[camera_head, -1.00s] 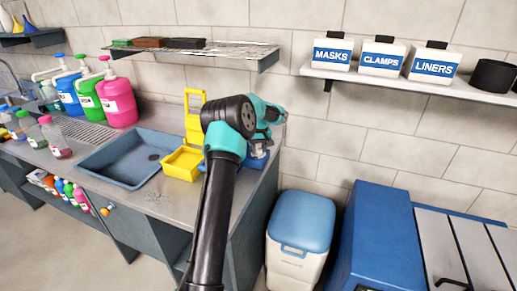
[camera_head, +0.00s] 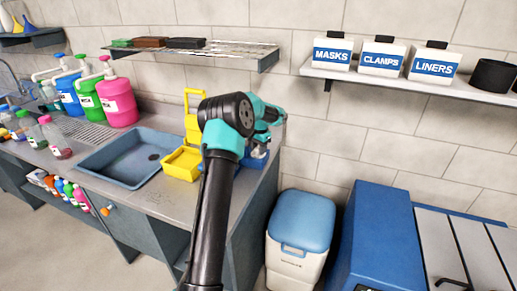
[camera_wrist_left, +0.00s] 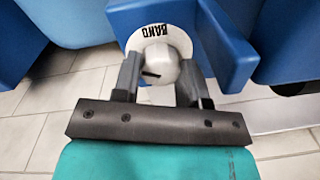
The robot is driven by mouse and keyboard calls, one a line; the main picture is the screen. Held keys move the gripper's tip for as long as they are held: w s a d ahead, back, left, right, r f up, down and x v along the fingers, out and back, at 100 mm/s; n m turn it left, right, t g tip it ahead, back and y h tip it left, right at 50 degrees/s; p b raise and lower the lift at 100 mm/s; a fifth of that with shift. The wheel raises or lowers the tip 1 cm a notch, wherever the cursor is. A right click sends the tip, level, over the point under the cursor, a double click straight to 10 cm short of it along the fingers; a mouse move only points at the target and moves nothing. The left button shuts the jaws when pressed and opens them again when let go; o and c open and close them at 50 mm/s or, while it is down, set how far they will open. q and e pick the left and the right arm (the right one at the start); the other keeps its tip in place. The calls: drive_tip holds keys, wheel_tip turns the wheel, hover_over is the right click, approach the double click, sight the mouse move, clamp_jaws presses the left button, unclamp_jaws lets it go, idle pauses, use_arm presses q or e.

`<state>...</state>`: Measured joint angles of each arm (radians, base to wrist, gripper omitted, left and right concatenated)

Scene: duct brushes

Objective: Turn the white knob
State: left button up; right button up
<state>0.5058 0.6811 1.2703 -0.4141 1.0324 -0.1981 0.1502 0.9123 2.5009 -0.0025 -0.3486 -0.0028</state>
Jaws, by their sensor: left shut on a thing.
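The white knob (camera_wrist_left: 160,62) shows in the left wrist view, with a dark mark on its face. It sits in front of a round white plate (camera_wrist_left: 175,38) lettered "BAND", which reads upside down, on a blue body (camera_wrist_left: 228,50). My left gripper (camera_wrist_left: 160,78) is shut on the knob, one finger on each side of it. In the head view my left arm reaches to a blue device (camera_head: 256,158) at the right end of the counter. The arm covers the gripper and the knob there. My right gripper is not in view.
A yellow holder (camera_head: 181,164) stands just left of the arm, beside a blue-grey sink tray (camera_head: 128,158). A wire shelf (camera_head: 215,52) hangs above. A blue-lidded cooler (camera_head: 301,220) and a blue cabinet (camera_head: 378,235) stand right of the counter.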

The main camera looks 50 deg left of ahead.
use_arm(q)
drive_tip(key=m, duration=1.2)
drive_tip(key=shift+m, duration=0.3)
drive_tip(key=o, duration=0.9)
drive_tip(key=shift+s+d+r, duration=0.1)
drive_tip(key=shift+r, duration=1.8)
drive_tip(key=shift+s+r, duration=0.1)
drive_tip(key=shift+r, duration=1.75)
